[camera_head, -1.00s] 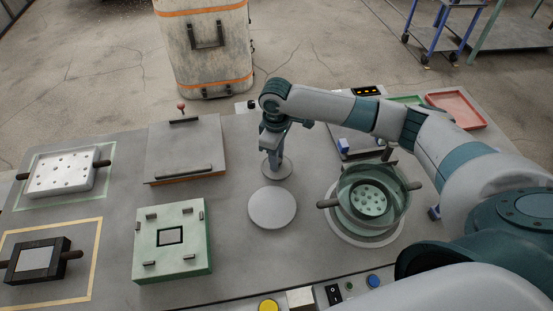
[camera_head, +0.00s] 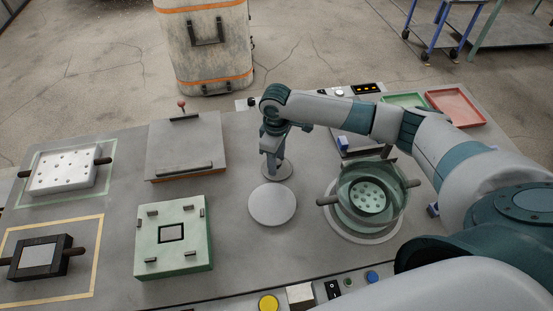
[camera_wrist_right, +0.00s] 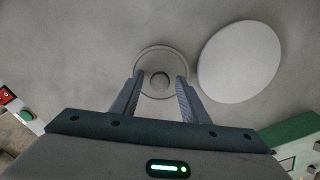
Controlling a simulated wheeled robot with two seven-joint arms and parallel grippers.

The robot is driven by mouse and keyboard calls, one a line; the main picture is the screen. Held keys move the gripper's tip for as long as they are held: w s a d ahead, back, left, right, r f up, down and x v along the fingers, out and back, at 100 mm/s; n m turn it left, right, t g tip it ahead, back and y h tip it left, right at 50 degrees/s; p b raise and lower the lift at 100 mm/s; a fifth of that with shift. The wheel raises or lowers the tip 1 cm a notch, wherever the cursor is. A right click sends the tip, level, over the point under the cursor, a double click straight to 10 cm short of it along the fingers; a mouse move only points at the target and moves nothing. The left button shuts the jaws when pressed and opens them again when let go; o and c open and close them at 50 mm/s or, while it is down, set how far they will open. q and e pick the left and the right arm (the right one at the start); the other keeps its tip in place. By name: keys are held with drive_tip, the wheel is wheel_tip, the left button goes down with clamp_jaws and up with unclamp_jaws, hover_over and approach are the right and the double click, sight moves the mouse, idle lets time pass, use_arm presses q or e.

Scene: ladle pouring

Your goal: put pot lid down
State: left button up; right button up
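The pot lid (camera_head: 278,170) is a round, see-through grey disc that appears to lie flat on the table, just behind a plain pale disc (camera_head: 272,206). In the right wrist view the lid (camera_wrist_right: 147,61) shows its rim and a small round knob in the middle. My right gripper (camera_head: 271,162) points down right over the lid. In the wrist view its two fingers are apart, with the knob seen between the tips; I see no contact. The green glass pot (camera_head: 345,205) stands at the right with a dotted white piece inside. My left gripper is not in view.
A green block (camera_head: 182,262) and a grey plate with handles (camera_head: 185,142) are to the left. A white perforated block (camera_head: 58,174) and a dark block (camera_head: 42,255) lie further left. Buttons (camera_head: 268,303) line the front edge. Red (camera_head: 455,104) and green trays are back right.

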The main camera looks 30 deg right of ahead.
drive_tip(key=shift+r, duration=0.1)
wheel_tip(320, 180, up, 13)
drive_tip(key=b, duration=0.3)
drive_tip(key=shift+b, duration=0.3)
drive_tip(key=shift+s+f, duration=0.1)
drive_tip(key=shift+f, duration=0.15)
idle(0.6)
